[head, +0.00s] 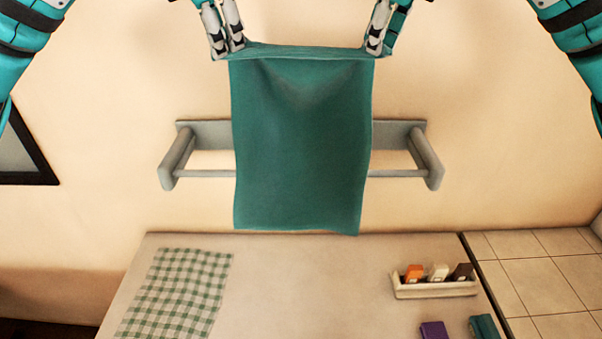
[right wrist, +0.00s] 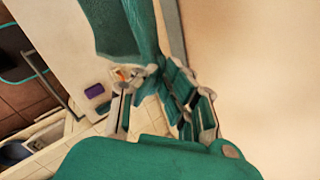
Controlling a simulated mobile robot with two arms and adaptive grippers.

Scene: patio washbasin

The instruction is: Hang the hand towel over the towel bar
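The teal hand towel (head: 300,140) hangs spread between my two grippers in the head view, held by its upper corners. My left gripper (head: 228,52) is shut on its upper left corner. My right gripper (head: 378,52) is shut on its upper right corner. The towel also shows in the right wrist view (right wrist: 130,35), running up from the fingers of the right gripper (right wrist: 155,95). The grey towel bar (head: 400,173) is mounted on the wall. The towel hides the bar's middle in the head view; I cannot tell whether they touch.
Below the bar is a pale counter (head: 310,280). A green checked cloth (head: 180,290) lies at its left. A white tray (head: 435,290) with small coloured items stands at the right, with a purple item (head: 433,331) and a teal item (head: 484,327) nearby. The counter's middle is clear.

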